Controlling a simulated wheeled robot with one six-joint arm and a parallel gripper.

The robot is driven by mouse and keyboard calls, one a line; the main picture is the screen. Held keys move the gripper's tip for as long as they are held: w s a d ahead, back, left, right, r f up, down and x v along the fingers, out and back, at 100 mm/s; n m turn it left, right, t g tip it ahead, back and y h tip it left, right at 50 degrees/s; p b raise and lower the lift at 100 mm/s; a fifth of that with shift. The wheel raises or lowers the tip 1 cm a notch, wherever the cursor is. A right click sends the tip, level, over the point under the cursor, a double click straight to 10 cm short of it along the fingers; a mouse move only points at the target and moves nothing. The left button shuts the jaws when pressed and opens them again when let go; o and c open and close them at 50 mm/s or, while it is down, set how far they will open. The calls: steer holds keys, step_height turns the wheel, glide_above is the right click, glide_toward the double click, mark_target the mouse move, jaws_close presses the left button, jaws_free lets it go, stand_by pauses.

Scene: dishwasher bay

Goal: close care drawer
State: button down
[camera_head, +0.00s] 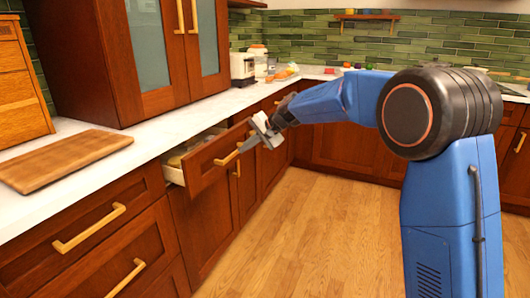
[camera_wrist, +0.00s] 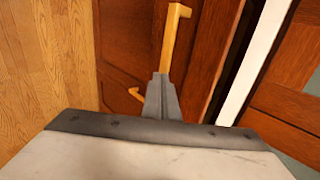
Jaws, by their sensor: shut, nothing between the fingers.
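A wooden drawer (camera_head: 204,168) under the counter stands partly open. Its white side wall and some light-coloured contents show behind its front in the head view. Its front also fills the upper middle of the wrist view (camera_wrist: 125,38). The drawer has a pale gold bar handle (camera_head: 228,157), which also shows in the wrist view (camera_wrist: 174,40). My gripper (camera_head: 241,149) is shut and empty, in front of the drawer at the handle's right end. In the wrist view its fingertips (camera_wrist: 161,78) overlap the handle's near end; I cannot tell whether they touch it.
A white counter (camera_head: 75,190) runs above the drawer, with a cutting board (camera_head: 65,159) on it. Closed drawers with another gold handle (camera_head: 90,229) are at the lower left. A glass-door cabinet (camera_head: 128,55) stands on the counter. The wooden floor (camera_head: 310,225) is clear.

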steer(key=w+a, duration=0.1)
steer(key=a, duration=0.2)
steer(key=w+a, duration=0.1)
steer(key=a, duration=0.2)
steer(key=w+a, duration=0.1)
steer(key=a, duration=0.3)
steer(key=shift+w, duration=0.35)
steer(key=shift+w+a+r, duration=0.1)
steer(key=shift+a, duration=0.15)
